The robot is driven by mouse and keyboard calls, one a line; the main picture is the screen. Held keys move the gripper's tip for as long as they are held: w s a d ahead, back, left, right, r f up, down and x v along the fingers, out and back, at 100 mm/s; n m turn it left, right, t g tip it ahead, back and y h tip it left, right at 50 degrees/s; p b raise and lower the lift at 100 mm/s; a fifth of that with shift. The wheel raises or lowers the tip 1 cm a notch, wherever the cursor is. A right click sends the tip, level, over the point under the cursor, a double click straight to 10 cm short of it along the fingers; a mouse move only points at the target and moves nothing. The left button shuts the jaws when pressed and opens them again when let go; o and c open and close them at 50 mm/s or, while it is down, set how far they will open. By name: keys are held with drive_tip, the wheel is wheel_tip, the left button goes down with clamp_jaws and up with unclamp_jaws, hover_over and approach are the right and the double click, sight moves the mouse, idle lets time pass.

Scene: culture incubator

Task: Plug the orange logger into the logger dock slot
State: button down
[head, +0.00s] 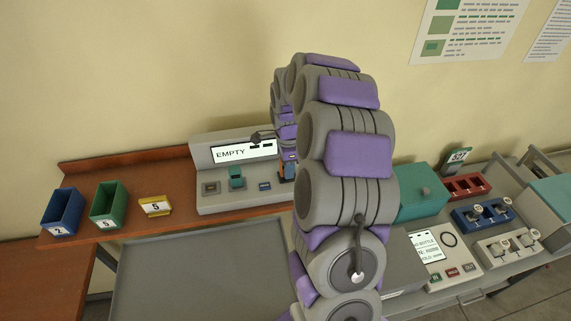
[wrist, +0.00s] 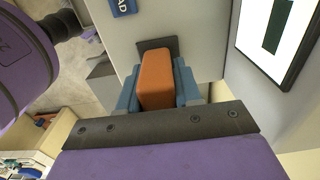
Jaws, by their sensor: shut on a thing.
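My gripper (wrist: 158,88) is shut on the orange logger (wrist: 156,72), with a blue finger on each side of it in the wrist view. The logger's far end lies at the dark logger dock slot (wrist: 171,43) on a grey panel. I cannot tell whether it touches or enters the slot. In the head view my gripper (head: 287,172) is at the right end of the grey dock unit (head: 240,200), mostly hidden by my arm. The dock's screen (head: 232,154) reads "EMPTY".
A blue bin (head: 62,210), a green bin (head: 108,204) and a yellow holder (head: 155,205) stand further left. A teal box (head: 420,195) stands right of my arm. A grey tray surface (head: 200,270) lies clear in front.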

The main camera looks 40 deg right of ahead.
drive_tip(key=shift+d+f, duration=0.1)
drive_tip(key=shift+d, duration=0.6)
drive_tip(key=shift+a+b, duration=0.3)
drive_tip(key=shift+a, duration=0.55)
drive_tip(key=shift+d, duration=0.1)
drive_tip(key=shift+d, duration=0.4)
drive_tip(key=shift+a, duration=0.1)
drive_tip(key=shift+a, duration=0.3)
drive_tip(key=shift+d+b, duration=0.3)
drive_tip(key=shift+d, duration=0.2)
drive_tip(key=shift+a, duration=0.2)
drive_tip(key=shift+f+b, duration=0.4)
drive_tip(key=shift+b, duration=0.1)
